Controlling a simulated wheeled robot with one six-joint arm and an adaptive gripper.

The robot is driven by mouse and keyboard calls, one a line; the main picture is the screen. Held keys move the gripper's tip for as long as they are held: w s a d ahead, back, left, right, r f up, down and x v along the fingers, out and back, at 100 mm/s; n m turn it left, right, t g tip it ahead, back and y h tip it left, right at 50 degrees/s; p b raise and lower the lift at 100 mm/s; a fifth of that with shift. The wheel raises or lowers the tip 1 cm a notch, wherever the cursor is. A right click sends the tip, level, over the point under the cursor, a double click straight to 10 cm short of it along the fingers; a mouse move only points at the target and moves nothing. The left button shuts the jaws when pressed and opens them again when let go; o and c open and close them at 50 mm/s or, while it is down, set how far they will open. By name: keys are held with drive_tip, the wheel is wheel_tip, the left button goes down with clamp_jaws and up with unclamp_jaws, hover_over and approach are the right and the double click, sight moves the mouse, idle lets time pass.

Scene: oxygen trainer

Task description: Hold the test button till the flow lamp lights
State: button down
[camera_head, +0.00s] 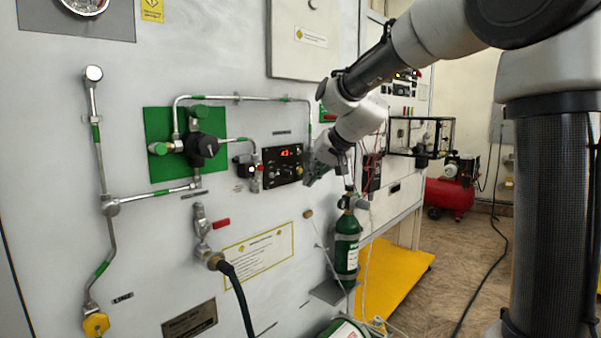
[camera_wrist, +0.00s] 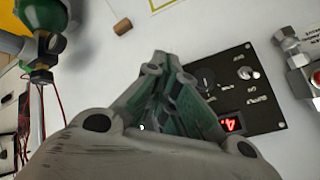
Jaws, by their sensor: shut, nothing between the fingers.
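A black control panel (camera_head: 283,167) on the grey wall has a lit red display (camera_head: 291,152) and small controls. In the wrist view the panel (camera_wrist: 262,112) shows a dark round knob (camera_wrist: 206,77), a silver toggle (camera_wrist: 250,74) and the red display (camera_wrist: 232,124), partly covered by a finger. My gripper (camera_head: 309,179) is shut and empty just right of the panel; its closed fingers (camera_wrist: 162,58) overlap the panel's edge in the wrist view. I cannot tell whether they touch it. The test button and flow lamp cannot be made out for certain; my fingers hide part of the panel.
A green gas cylinder (camera_head: 346,245) stands below my gripper, with thin tubing hanging beside it. A small brown peg (camera_head: 308,214) sticks out of the wall. A valve with metal piping (camera_head: 185,146) is left of the panel. Right of my gripper is a clear box (camera_head: 421,135).

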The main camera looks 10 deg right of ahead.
drive_tip(key=shift+d, duration=0.1)
drive_tip(key=s+d, duration=0.1)
drive_tip(key=s, duration=0.1)
drive_tip(key=s+d, duration=0.1)
drive_tip(key=s, duration=0.1)
drive_tip(key=shift+d, duration=0.4)
drive_tip(key=s+d+f+g+h, duration=0.1)
drive_tip(key=s+d, duration=0.3)
drive_tip(key=s, duration=0.6)
drive_tip(key=s+d+f+n+g+h, duration=0.1)
drive_tip(key=s+d+f, duration=0.3)
drive_tip(key=s, duration=0.7)
drive_tip(key=s+d+f+g+h, duration=0.1)
drive_tip(key=s+d+f+h, duration=0.1)
drive_tip(key=s+d, duration=0.4)
drive_tip(key=s, duration=0.4)
drive_tip(key=shift+s+d+f, duration=0.2)
drive_tip(key=shift+s, duration=0.15)
